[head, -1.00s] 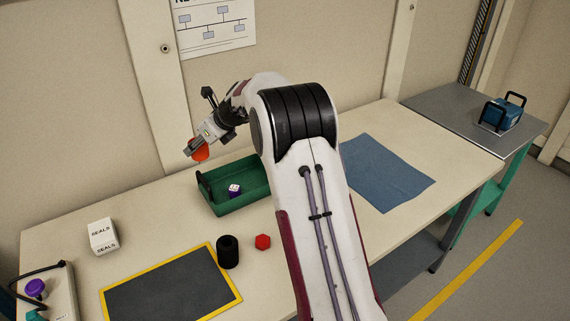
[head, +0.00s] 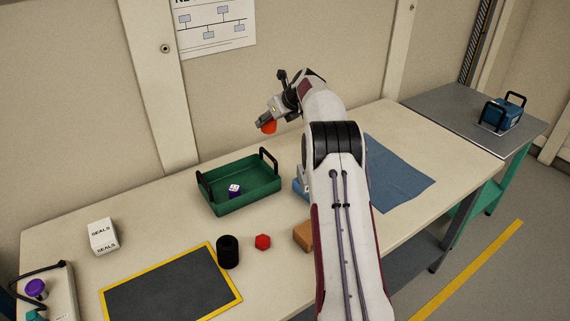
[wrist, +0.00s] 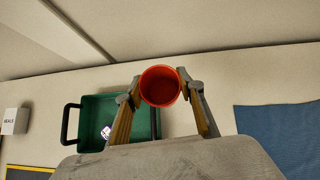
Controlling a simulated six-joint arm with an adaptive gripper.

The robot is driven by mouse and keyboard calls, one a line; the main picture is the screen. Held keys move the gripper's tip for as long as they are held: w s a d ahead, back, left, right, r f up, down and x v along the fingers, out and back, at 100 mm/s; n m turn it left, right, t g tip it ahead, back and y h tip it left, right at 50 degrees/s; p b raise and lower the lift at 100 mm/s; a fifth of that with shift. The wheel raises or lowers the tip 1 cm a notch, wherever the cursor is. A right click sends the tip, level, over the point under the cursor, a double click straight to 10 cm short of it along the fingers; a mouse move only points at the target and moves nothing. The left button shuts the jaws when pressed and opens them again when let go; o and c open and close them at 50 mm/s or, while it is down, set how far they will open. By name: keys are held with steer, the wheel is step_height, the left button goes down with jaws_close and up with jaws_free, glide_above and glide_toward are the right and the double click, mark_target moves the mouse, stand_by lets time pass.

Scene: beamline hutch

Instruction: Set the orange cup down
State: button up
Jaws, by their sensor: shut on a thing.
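The orange cup (head: 268,127) is held in my gripper (head: 266,121), up in the air above the back of the table, close to the wall. In the wrist view the cup (wrist: 160,86) shows its round open mouth, and the two fingers of my gripper (wrist: 158,92) are shut on it from both sides. In the head view most of the cup is hidden behind the gripper. The table top (head: 170,205) lies below, with nothing touching the cup but the fingers.
A green tray (head: 250,206) holds a purple-and-white die (head: 234,190). A blue cloth (head: 400,175) lies to the right. A black cylinder (head: 228,252), a red piece (head: 263,242), an orange-brown block (head: 303,235), a yellow-edged dark mat (head: 170,290) and a SEALS box (head: 103,236) also stand about.

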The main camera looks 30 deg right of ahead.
steer(key=s+d+f+m, duration=0.1)
steer(key=d+f, duration=0.4)
steer(key=d, duration=0.1)
steer(key=shift+f+h, duration=0.35)
steer(key=shift+h, duration=0.05)
steer(key=shift+f, duration=0.1)
stand_by(0.4)
steer(key=shift+f, duration=3.05)
steer(key=shift+f, duration=1.85)
steer(key=shift+f, duration=0.15)
steer(key=o, duration=1.1)
steer(key=shift+o, duration=0.2)
